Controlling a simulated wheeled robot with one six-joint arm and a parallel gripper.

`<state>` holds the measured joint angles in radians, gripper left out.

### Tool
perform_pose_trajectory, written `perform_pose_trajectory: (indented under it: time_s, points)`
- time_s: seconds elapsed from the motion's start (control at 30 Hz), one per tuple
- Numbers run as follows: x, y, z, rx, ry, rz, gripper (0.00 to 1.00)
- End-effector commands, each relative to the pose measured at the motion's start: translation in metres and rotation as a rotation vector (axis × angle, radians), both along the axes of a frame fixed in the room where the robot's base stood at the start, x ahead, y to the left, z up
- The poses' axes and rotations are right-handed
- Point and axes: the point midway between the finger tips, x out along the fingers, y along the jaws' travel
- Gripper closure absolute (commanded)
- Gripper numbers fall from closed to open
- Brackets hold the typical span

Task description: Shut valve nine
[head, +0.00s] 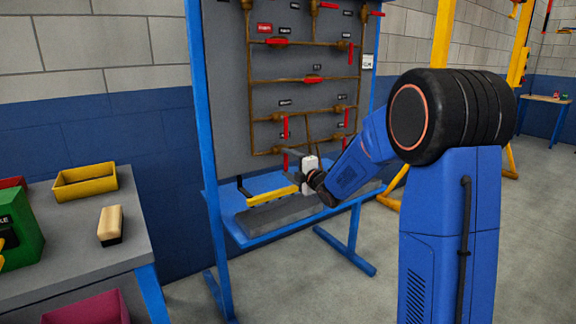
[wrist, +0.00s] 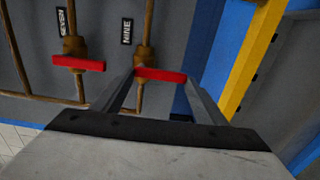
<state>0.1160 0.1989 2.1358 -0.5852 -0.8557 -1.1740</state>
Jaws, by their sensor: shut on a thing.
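Valve nine's red handle (wrist: 160,75) sits between the fingertips of my gripper (wrist: 158,77), beside the NINE label (wrist: 127,31). The jaws are shut on this handle, one finger at each end of it. The handle lies crosswise to its brown pipe (wrist: 144,35) in the wrist view. In the head view my gripper (head: 288,164) reaches the lower left part of the grey panel (head: 228,90), and the fingers partly hide the valve there.
Valve seven's red handle (wrist: 78,63) is close beside nine, also crosswise to its pipe. Other red-handled valves fill the panel. A blue shelf with a yellow bar (head: 272,195) lies below my gripper. A grey table (head: 70,240) with bins stands at the left.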

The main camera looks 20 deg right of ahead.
Motion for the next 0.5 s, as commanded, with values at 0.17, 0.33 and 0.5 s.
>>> perform_pose_trajectory:
  time_s: [0.17, 0.33, 0.5]
  points:
    - [-0.0004, 0.0, -0.002, -0.005, 0.003, 0.001, 0.74]
    - [-0.0004, -0.0001, -0.002, -0.005, 0.003, 0.001, 0.32]
    - [-0.0003, -0.0001, -0.0014, -0.004, 0.002, 0.0, 0.15]
